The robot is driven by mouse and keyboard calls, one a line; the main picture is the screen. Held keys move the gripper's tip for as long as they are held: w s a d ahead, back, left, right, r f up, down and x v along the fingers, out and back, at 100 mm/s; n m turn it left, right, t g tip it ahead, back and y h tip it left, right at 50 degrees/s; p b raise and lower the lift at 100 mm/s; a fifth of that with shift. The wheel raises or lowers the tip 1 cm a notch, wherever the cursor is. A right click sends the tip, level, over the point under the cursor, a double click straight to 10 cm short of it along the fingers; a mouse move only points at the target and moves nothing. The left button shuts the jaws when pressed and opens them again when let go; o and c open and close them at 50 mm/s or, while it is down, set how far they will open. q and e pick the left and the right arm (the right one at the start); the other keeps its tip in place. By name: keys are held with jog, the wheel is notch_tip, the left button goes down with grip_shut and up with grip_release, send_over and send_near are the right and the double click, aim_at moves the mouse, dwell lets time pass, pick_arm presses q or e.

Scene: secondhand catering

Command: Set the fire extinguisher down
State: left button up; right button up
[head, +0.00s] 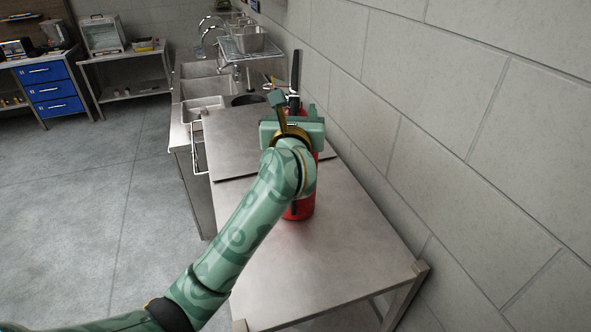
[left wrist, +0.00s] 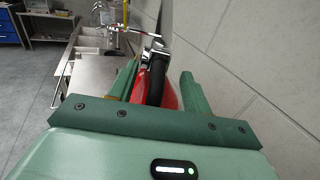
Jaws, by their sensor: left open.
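The red fire extinguisher (head: 300,208) stands upright on the bare metal table (head: 310,270), near the wall. My left gripper and wrist hide most of its body in the head view; its black top shows above them. My left gripper (head: 292,110) is at the extinguisher's upper part. In the left wrist view, the open fingers of my left gripper (left wrist: 158,85) lie on either side of the extinguisher (left wrist: 170,97), with its black hose and metal valve between them. Whether a finger touches it, I cannot tell. My right gripper is in neither view.
A grey block wall (head: 470,110) runs close along the right of the table. Behind stand a metal sink unit (head: 205,90) with basins and taps. A blue drawer unit (head: 52,90) and a shelf table (head: 130,88) stand far left. Floor at left is clear, as is the table's front.

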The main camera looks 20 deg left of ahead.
aim_at(294, 108)
pick_arm(q)
jog(key=x, duration=0.4)
jog(key=shift+s+a+p, duration=0.1)
jog(key=shift+a+p, duration=0.1)
jog(key=shift+p, duration=0.1)
jog(key=shift+s+d, duration=0.1)
jog(key=shift+c, duration=1.2)
grip_shut()
